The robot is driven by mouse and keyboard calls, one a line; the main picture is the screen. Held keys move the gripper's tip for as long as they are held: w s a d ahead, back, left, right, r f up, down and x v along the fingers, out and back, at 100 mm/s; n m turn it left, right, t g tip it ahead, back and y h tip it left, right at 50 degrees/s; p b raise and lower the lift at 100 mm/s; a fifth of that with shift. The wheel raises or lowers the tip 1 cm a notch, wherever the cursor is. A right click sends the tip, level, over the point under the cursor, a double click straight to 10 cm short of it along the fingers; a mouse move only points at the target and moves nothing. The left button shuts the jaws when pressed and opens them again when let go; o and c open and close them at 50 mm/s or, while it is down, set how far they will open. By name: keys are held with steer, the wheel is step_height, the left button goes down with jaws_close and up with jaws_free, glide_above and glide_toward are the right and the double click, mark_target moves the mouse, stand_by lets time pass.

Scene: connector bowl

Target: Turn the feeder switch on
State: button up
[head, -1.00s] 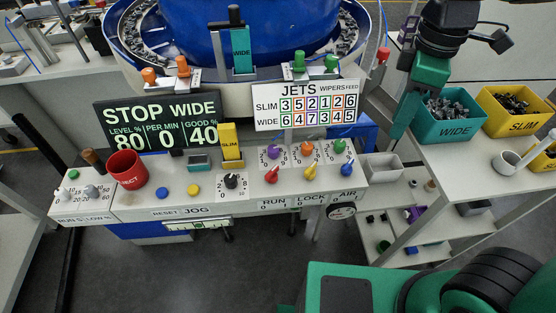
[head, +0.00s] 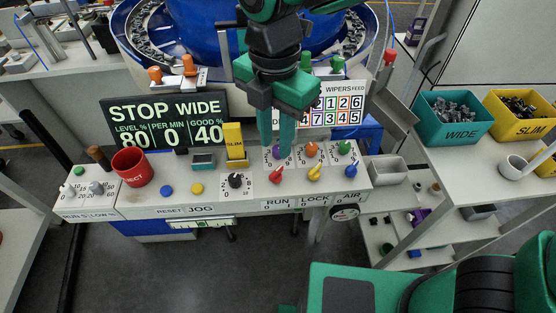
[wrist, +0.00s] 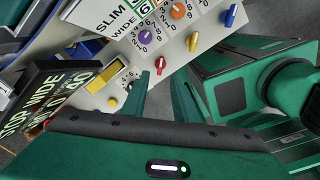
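No label reading "feeder" is legible. A row of lever knobs sits on the white control panel (head: 215,205): a red one (head: 276,174) above RUN, a yellow one (head: 315,172) above LOCK and a blue one (head: 351,170) above AIR. In the wrist view the red knob (wrist: 160,65) lies just ahead of my fingertips. My gripper (head: 277,148) is open and empty, pointing down over the panel near the purple knob (head: 279,152), which it partly covers. In the wrist view my two fingers (wrist: 160,82) are apart. Whether they touch anything is unclear.
The display (head: 165,120) reads STOP WIDE, 0 per min. Teal (head: 455,130) and yellow (head: 517,125) bins stand right.

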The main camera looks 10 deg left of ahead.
mark_target(276, 170)
step_height(276, 170, down, 8)
steer(key=shift+f, duration=0.1)
steer(key=shift+c, duration=0.7)
jaws_close()
